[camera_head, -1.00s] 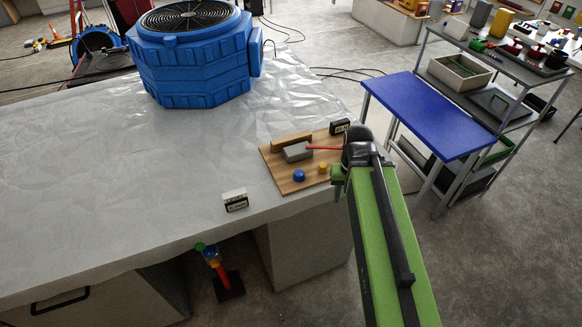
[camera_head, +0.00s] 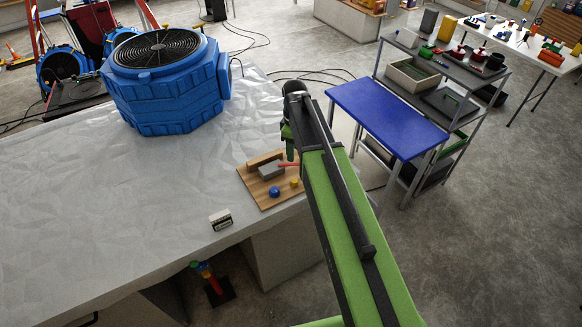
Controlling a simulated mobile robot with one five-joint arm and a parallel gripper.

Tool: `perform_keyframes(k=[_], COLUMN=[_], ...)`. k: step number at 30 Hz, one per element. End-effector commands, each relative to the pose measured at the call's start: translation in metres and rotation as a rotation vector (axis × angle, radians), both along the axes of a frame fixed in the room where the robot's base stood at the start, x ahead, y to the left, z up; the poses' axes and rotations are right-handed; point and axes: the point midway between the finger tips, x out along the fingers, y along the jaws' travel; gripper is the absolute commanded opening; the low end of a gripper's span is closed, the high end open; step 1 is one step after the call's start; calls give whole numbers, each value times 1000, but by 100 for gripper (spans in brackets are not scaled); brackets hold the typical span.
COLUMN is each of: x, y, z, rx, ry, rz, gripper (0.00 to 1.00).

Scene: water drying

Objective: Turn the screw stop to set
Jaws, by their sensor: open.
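A wooden board (camera_head: 254,194) lies near the right edge of the sheet-covered bench. It carries a wooden bar (camera_head: 264,158), a grey block (camera_head: 270,172), a red rod (camera_head: 287,165), a blue knob (camera_head: 274,191) and a small yellow knob (camera_head: 295,183). I cannot tell for sure which of these is the screw stop. My gripper (camera_head: 290,150) is open, pointing down, at the board's far right side. It appears above the board and apart from the knobs. My arm hides the board's right end.
The bench (camera_head: 130,215) is mostly clear. A small labelled block (camera_head: 221,219) stands left of the board. A big blue fan unit (camera_head: 165,85) is at the back. A blue-topped table (camera_head: 385,115) and a grey shelf cart (camera_head: 450,60) stand to the right.

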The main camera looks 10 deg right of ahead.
Motion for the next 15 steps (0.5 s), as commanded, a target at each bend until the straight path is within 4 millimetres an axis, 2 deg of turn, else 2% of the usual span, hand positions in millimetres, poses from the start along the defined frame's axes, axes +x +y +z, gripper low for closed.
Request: perform_keyframes(k=[2,8,11,15], x=[4,2,2,2], y=[0,0,-1,-1], z=[3,-8,-20,-46], rx=[0,0,0,0], ry=[0,0,0,0], rz=[24,25,24,23], gripper=[48,48,48,48])
